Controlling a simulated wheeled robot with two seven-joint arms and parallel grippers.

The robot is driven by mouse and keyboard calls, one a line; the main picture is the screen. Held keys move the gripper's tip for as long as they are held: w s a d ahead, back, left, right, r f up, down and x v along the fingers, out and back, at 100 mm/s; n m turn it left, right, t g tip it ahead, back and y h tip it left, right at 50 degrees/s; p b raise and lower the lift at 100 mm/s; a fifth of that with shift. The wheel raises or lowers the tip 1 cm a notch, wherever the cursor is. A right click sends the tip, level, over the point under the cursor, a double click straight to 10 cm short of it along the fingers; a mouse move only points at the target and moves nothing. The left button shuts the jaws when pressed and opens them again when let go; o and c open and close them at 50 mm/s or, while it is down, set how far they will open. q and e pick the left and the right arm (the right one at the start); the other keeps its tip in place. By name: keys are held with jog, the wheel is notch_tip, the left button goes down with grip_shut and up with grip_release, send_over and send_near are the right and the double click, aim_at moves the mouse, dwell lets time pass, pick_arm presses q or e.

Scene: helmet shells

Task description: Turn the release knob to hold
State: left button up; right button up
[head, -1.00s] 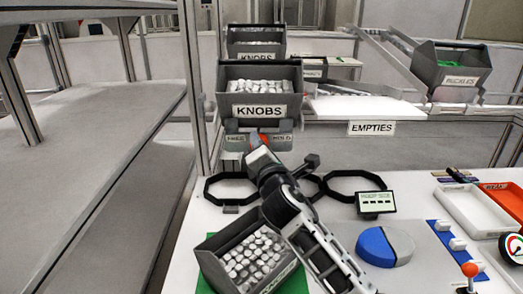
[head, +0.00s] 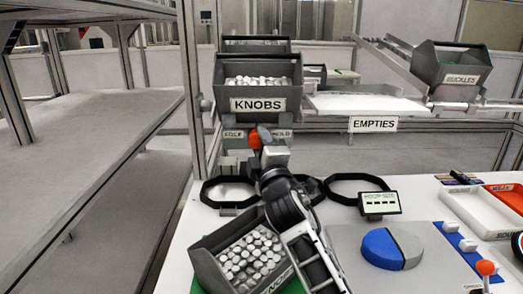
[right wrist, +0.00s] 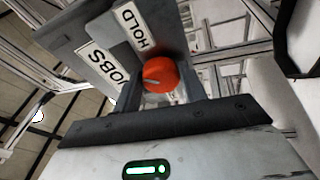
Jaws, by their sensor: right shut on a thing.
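The release knob (head: 255,139) is orange-red and sits on the grey front under the rear KNOBS bin, between the FREE label (head: 233,134) and the HOLD label (head: 281,133). My right gripper (head: 266,148) is at the knob and shut on it. In the right wrist view the knob (right wrist: 162,73) shows between the fingers, with a pale mark on its face. The HOLD label (right wrist: 136,27) is just above it there; FREE is not visible in that view. I cannot tell the knob's exact setting. My left gripper is not in view.
The rear KNOBS bin (head: 258,104) is above the knob. A front bin of knobs (head: 205,254), dark rings (head: 354,184), a small display (head: 379,203) and a blue-grey disc (head: 391,248) are on the white table. A metal post (head: 192,85) rises left of the knob.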

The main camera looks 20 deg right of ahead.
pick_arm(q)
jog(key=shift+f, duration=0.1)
pick_arm(e)
jog(key=shift+f, duration=0.1)
jog(key=shift+m, duration=0.3)
jog(key=o, duration=1)
jog(key=shift+c, duration=0.2)
pick_arm(q)
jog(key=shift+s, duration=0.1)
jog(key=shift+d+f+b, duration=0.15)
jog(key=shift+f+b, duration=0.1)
jog(key=shift+b, duration=0.7)
pick_arm(e)
jog(key=v, duration=1.6)
